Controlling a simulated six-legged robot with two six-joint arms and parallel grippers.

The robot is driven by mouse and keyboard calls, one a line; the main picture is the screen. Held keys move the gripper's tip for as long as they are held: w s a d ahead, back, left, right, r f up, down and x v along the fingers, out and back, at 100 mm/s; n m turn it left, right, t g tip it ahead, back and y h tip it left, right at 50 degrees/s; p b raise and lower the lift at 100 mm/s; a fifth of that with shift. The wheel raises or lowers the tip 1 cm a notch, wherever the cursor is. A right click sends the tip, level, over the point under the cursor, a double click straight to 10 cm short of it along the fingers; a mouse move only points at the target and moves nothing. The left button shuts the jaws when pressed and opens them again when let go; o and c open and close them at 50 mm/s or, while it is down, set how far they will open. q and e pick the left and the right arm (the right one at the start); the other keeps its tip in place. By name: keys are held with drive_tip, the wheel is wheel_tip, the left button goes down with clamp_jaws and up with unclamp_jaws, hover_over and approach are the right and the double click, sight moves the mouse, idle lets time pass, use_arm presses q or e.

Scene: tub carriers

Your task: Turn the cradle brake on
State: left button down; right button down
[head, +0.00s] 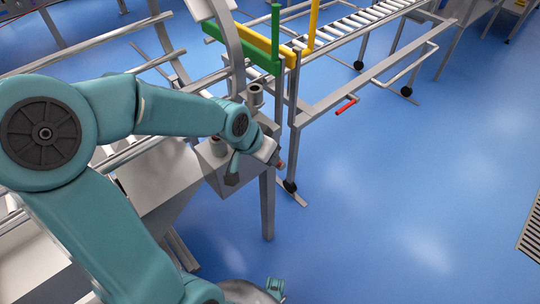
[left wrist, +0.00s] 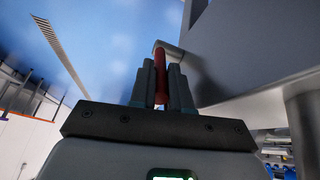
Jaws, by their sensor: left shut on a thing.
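My left gripper (head: 276,159) reaches in from the left to the right end of a grey metal housing (head: 190,187) on the cradle frame. In the left wrist view its two fingers (left wrist: 160,88) are shut on a red lever (left wrist: 160,65), which I take to be the cradle brake. The lever sticks out between the fingertips, and its upper end meets a grey fitting on the housing (left wrist: 240,55). In the head view the lever is mostly hidden by the gripper. I cannot tell its brake setting. My right gripper is not in view.
A roller conveyor (head: 350,25) with a frame on castors stands behind, with another red handle (head: 346,105) on its side. Green (head: 240,48) and yellow (head: 312,25) bars stand at its near end. Grey rails fill the left. The blue floor at right is clear up to a grate (head: 531,232).

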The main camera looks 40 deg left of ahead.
use_arm(q)
drive_tip(key=shift+w+r, duration=0.1)
drive_tip(key=c, duration=1.4)
unclamp_jaws()
drive_tip(key=p+v, duration=0.5)
drive_tip(key=v, duration=1.1)
drive_tip(key=shift+r, duration=0.1)
